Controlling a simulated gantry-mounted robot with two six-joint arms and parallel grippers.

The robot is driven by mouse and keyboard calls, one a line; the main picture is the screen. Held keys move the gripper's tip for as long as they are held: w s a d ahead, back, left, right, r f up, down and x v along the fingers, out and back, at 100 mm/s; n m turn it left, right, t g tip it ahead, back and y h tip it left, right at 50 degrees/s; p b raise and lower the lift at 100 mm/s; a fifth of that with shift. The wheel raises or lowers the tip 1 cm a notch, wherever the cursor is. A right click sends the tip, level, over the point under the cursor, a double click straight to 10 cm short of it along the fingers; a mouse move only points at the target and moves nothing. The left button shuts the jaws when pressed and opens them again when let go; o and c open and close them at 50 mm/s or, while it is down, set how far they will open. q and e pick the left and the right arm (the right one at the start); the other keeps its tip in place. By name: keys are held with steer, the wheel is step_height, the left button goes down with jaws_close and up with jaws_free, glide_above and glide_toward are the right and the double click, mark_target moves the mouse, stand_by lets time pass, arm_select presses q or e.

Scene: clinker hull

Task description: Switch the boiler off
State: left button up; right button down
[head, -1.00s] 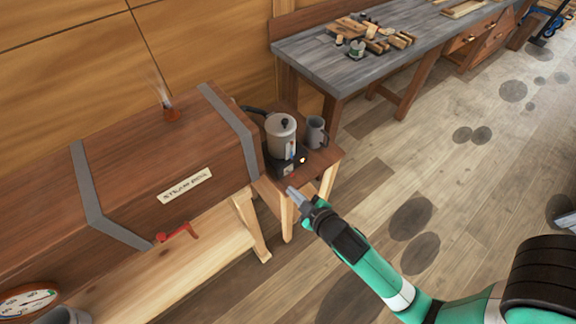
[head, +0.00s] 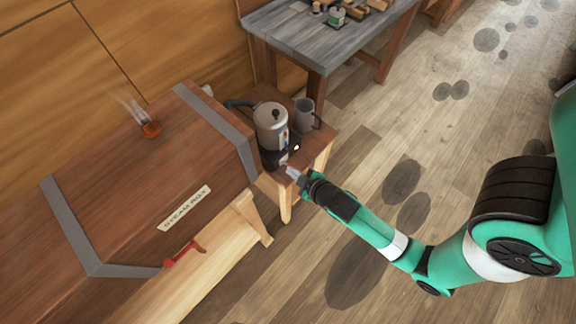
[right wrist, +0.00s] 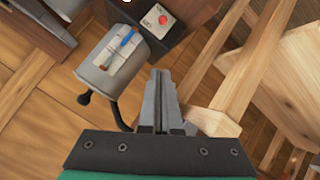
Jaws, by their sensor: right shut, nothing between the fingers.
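The boiler (head: 271,128) is a grey metal pot with a black lid knob on a dark base (head: 270,158), standing on a small wooden stand. A small amber light (head: 297,147) glows on the base. In the right wrist view the boiler (right wrist: 100,72) has a sight gauge with blue and red marks, and a red button (right wrist: 163,20) sits on a pale plate on the base. My right gripper (head: 291,171) is shut and empty, its tips close to the front of the base. In the wrist view the fingertips (right wrist: 159,73) appear apart from the button. My left gripper is not in view.
The brown steam box (head: 130,190) with a red handle (head: 184,252) stands left of the boiler. A grey mug (head: 305,113) stands right of it on the stand (head: 318,148). A workbench (head: 320,35) is behind.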

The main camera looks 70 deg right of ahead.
steer(key=shift+w+d+f+b, duration=0.6)
steer(key=shift+d+f, duration=0.25)
steer(key=shift+f, duration=0.4)
steer(key=shift+w+d+f+b, duration=0.6)
steer(key=shift+d+f, duration=0.2)
steer(key=shift+f, duration=0.45)
steer(key=shift+w+d+f+b, duration=0.6)
steer(key=shift+d+f, duration=0.25)
steer(key=shift+f, duration=0.4)
